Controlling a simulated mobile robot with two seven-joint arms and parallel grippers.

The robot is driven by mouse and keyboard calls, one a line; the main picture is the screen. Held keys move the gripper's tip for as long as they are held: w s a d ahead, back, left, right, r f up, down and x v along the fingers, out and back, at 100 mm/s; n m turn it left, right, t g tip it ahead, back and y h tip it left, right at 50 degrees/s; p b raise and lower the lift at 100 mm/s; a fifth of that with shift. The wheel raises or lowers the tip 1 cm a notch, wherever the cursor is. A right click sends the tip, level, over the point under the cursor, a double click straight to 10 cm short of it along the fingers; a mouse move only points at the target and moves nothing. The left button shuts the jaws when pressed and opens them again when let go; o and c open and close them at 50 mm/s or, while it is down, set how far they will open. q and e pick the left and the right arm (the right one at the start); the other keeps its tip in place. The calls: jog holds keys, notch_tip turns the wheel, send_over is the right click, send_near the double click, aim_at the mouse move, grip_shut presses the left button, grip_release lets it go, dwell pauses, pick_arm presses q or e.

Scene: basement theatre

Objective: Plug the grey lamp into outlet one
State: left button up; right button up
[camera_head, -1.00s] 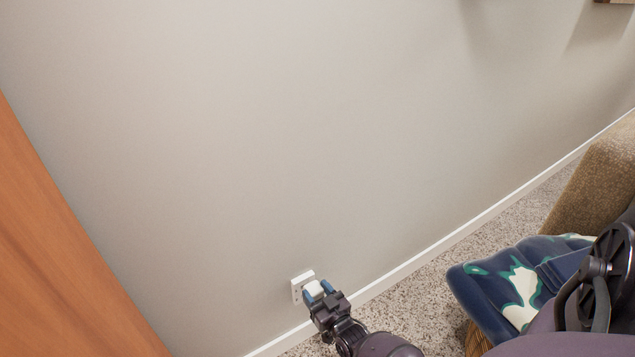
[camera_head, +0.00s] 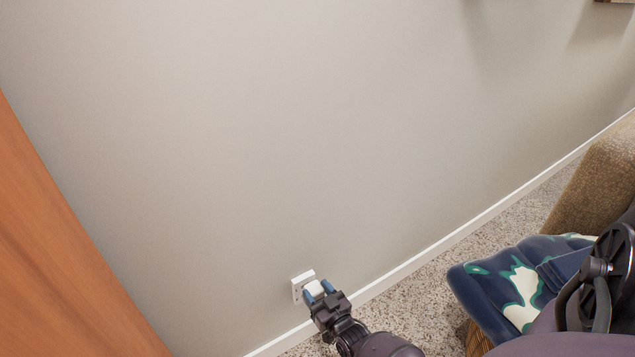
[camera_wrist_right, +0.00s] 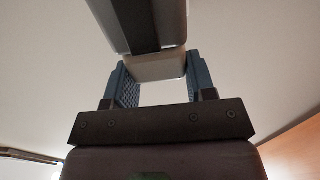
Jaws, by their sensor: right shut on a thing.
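A white wall outlet (camera_head: 298,284) sits low on the wall, just above the baseboard. My right gripper (camera_head: 319,292) is right in front of it, its blue fingers shut on a small white plug (camera_head: 314,288). The plug is at the outlet's face; I cannot tell whether it is inserted or only close. In the right wrist view the pale plug (camera_wrist_right: 155,68) lies between the two blue fingers, with a grey and dark block beyond it that I cannot identify. The grey lamp and my left gripper are not in view.
A wooden panel (camera_head: 60,240) stands at the left. A white baseboard (camera_head: 440,246) runs along the wall above speckled carpet (camera_head: 420,295). A blue patterned cloth (camera_head: 500,290) and a brown upholstered seat (camera_head: 595,185) are at the right. The wall above the outlet is bare.

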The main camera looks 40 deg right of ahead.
pick_arm(q)
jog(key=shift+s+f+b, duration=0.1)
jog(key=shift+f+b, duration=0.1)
jog(key=shift+b, duration=0.3)
pick_arm(e)
jog(key=shift+x, duration=1.2)
dwell(0.3)
jog(key=o, duration=1)
jog(key=shift+w, duration=0.1)
